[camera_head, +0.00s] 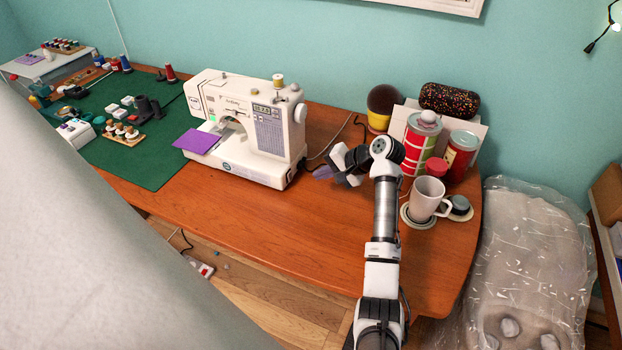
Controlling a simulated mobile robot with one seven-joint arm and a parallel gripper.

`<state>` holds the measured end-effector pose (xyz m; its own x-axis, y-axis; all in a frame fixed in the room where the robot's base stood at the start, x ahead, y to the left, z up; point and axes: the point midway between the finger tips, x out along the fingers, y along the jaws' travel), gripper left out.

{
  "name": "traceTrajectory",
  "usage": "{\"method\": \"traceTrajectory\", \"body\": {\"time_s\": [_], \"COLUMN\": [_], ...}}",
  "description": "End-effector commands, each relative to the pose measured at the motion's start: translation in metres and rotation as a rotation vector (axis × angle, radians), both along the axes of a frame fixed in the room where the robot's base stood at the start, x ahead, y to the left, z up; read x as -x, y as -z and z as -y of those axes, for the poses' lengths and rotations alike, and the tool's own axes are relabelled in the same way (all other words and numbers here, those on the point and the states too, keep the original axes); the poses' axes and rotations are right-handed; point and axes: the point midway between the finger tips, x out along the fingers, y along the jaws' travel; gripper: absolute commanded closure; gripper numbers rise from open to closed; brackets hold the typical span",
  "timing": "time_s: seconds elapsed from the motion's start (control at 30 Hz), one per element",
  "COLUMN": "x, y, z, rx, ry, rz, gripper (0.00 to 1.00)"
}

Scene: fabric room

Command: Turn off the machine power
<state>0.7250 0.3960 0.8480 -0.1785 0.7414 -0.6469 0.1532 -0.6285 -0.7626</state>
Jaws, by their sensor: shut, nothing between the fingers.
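A white sewing machine (240,122) stands upright on the wooden table, with a purple cloth (197,141) at its left side. The fingers are shut and I see nothing held. Whether they touch the machine cannot be told from here.
A white mug (427,198), a red-and-green tin (417,143), a red jar (459,157) and a dark patterned case (449,99) crowd the right end, close to my arm. A green mat (155,170) with sewing items covers the left. The front middle of the wooden table (270,225) is clear.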

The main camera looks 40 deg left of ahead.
Motion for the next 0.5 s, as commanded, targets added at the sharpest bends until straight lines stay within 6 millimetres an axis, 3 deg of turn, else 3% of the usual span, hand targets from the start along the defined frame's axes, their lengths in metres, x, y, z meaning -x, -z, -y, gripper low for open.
{"method": "traceTrajectory", "body": {"time_s": [0.23, 0.5], "x": [-0.008, -0.009], "y": [-0.028, -0.038], "z": [0.03, 0.038], "rx": [0.0, 0.001], "ry": [0.0, -0.001], "rz": [0.001, 0.0], "gripper": [1.0, 1.0]}}
